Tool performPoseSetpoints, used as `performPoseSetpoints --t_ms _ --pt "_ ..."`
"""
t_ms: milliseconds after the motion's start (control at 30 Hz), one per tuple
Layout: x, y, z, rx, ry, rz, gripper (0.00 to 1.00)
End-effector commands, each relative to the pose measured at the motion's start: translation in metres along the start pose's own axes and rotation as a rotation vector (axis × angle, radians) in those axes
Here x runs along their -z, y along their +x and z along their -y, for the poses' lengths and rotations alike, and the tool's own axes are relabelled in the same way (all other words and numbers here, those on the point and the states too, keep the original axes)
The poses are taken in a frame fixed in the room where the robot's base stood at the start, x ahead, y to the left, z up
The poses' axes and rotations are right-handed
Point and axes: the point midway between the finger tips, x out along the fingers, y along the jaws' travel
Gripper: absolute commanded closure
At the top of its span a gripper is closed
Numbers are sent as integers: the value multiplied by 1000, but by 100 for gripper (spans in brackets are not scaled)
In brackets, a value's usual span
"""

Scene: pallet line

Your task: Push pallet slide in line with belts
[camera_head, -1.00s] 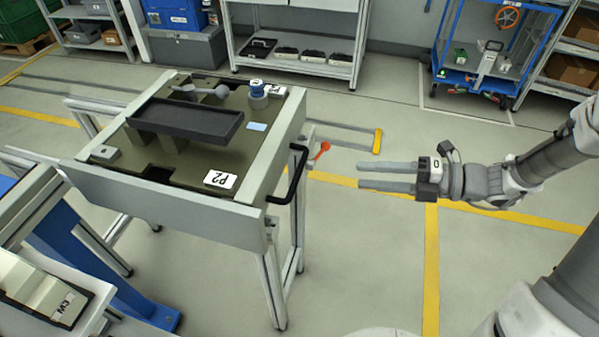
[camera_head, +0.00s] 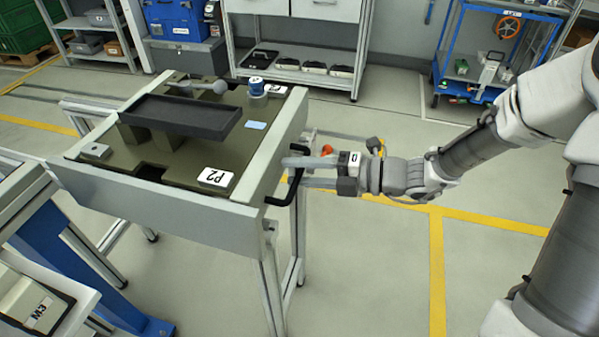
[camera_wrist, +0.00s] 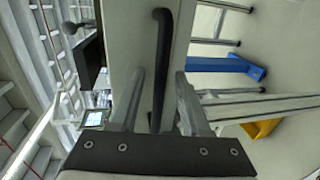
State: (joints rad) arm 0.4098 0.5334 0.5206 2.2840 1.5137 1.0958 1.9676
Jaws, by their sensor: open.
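The pallet slide is a grey-framed table (camera_head: 155,205) carrying an olive pallet marked P2 (camera_head: 240,146). A black bar handle (camera_head: 287,190) is fixed on its right side. My gripper (camera_head: 287,171) is open at the handle, its fingers pointing left. In the wrist view, the handle (camera_wrist: 162,60) runs up between the two open fingers (camera_wrist: 156,98), with space visible on both sides. I cannot tell whether a finger touches it. A conveyor end with a blue leg (camera_head: 62,245) stands at the lower left, apart from the slide.
On the pallet are a dark tray (camera_head: 185,116), a blue-topped cylinder (camera_head: 257,87) and a grey ball-ended part (camera_head: 220,87). An orange lever (camera_head: 326,150) is behind my gripper. Shelves (camera_head: 300,65) and a blue cart (camera_head: 490,60) stand at the back.

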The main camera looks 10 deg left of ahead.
Motion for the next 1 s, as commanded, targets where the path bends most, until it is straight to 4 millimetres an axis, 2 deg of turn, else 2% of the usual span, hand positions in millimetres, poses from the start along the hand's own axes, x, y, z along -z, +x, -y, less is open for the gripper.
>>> performPoseSetpoints --t_ms 133,400,1000 --pt "0 0 0 0 0 0 53" --pt "0 0 0 0 0 0 100" --pt "0 -1 0 0 0 0 100"
